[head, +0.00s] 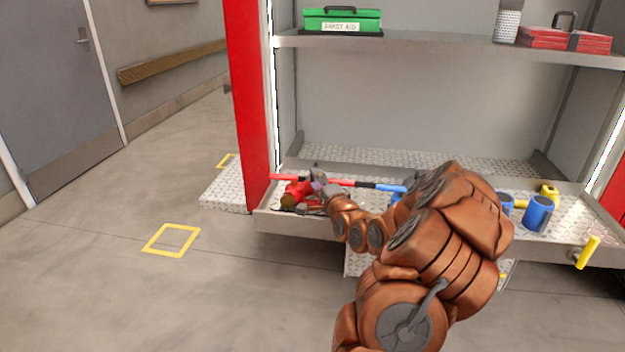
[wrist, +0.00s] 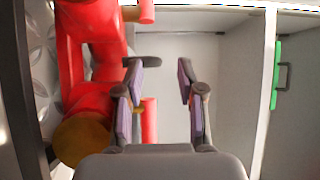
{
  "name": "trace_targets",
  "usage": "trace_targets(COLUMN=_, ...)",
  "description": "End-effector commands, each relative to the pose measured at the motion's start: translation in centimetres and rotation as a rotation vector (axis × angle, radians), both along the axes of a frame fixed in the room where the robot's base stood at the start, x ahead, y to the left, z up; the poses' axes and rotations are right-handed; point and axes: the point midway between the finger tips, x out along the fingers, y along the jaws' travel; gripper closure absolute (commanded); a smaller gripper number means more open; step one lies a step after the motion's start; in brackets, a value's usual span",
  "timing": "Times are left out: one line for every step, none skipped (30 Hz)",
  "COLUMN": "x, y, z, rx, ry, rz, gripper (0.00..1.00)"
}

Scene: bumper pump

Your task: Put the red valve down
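The red valve (head: 296,190), with a brass-coloured cap, rests at the left end of the metal tray (head: 275,222). In the wrist view the valve (wrist: 88,60) fills the left side, its cap (wrist: 84,140) low. My gripper (head: 318,182) is beside the valve, partly in front of it. In the wrist view my gripper (wrist: 160,70) has its two fingers apart, with clear space between the tips. The left finger overlaps the valve's edge; I cannot tell whether they touch. Part of the valve is hidden by the fingers.
A red, black and blue bar (head: 365,185) lies along the tray. A blue cup-like fitting (head: 538,212) and yellow fittings (head: 549,192) are at the right. A green first aid box (head: 342,20) and red case (head: 565,39) sit on the shelf above. A yellow square (head: 172,240) marks clear floor.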

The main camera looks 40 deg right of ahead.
Motion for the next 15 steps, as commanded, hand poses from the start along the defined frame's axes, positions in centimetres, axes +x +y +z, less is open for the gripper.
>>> trace_targets(x=-0.8, y=0.2, z=-0.2, rx=0.002, ry=-0.001, rz=-0.002, gripper=0.62)
trace_targets(x=-1.1, y=0.4, z=-0.2, rx=0.002, ry=-0.002, rz=-0.001, gripper=0.62)
trace_targets(x=-1.7, y=0.6, z=-0.2, rx=-0.001, ry=-0.002, rz=-0.002, gripper=0.62)
trace_targets(x=-2.0, y=0.8, z=-0.1, rx=-0.002, ry=-0.002, rz=-0.001, gripper=0.62)
trace_targets(x=-2.4, y=0.9, z=-0.1, rx=-0.002, ry=-0.003, rz=-0.002, gripper=0.62)
trace_targets(x=-2.9, y=1.0, z=-0.1, rx=-0.002, ry=-0.003, rz=-0.003, gripper=0.62)
trace_targets(x=-3.3, y=1.1, z=-0.2, rx=-0.001, ry=-0.002, rz=-0.003, gripper=0.62)
trace_targets(x=-3.6, y=1.3, z=-0.2, rx=-0.001, ry=-0.002, rz=-0.003, gripper=0.62)
trace_targets(x=-4.1, y=1.6, z=-0.3, rx=0.001, ry=-0.001, rz=-0.001, gripper=0.62)
trace_targets(x=-4.4, y=1.7, z=-0.3, rx=0.001, ry=-0.001, rz=-0.001, gripper=0.62)
trace_targets(x=-4.8, y=1.9, z=-0.3, rx=0.001, ry=-0.001, rz=-0.001, gripper=0.62)
trace_targets(x=-5.0, y=1.9, z=-0.5, rx=-0.002, ry=-0.002, rz=-0.001, gripper=0.62)
trace_targets(x=-5.1, y=1.9, z=-0.5, rx=-0.002, ry=-0.003, rz=-0.002, gripper=0.62)
trace_targets(x=-5.3, y=2.0, z=-0.5, rx=-0.003, ry=-0.002, rz=-0.002, gripper=0.62)
trace_targets(x=-5.5, y=2.0, z=-0.5, rx=-0.003, ry=-0.002, rz=-0.002, gripper=0.62)
